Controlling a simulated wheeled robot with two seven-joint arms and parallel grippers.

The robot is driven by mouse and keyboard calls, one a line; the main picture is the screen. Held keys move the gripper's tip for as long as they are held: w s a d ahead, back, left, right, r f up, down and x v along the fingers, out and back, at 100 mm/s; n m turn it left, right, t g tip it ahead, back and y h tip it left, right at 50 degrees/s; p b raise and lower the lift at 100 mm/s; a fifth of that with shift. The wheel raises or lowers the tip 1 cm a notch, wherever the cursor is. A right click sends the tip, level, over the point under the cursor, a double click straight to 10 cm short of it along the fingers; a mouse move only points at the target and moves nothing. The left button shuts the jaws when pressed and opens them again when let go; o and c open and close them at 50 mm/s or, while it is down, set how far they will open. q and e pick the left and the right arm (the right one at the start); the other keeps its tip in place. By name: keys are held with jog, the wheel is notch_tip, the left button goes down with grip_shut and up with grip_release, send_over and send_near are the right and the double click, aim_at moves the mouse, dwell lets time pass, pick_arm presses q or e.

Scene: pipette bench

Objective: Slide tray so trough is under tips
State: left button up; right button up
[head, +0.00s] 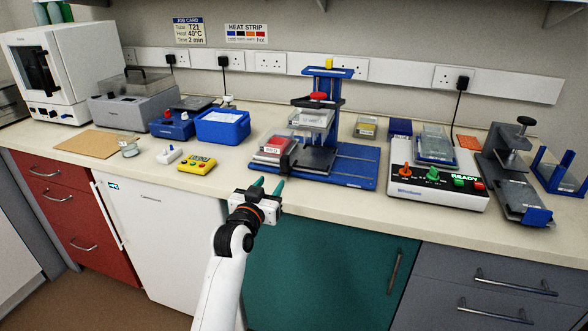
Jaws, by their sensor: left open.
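A blue pipetting stand (360,168) stands mid-bench, with a clear and grey head block (311,120) on its column. Any tips under the block are too small to make out. On the stand's base, a tray (316,160) with a dark flat part lies below the block. A red-topped trough (273,147) sits at its left end, left of the block rather than under it. A small black upright part stands at the tray's front. My left gripper (267,185) is open and empty, in front of and below the trough, apart from it. My right gripper is out of view.
A yellow timer (197,164) and a blue box (222,126) stand left of the stand. A white control unit (437,185) reading READY stands to its right, with a grey press (517,185) beyond.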

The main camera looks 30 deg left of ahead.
aim_at(283, 165)
pick_arm(q)
jog(key=x, duration=1.2)
grip_shut()
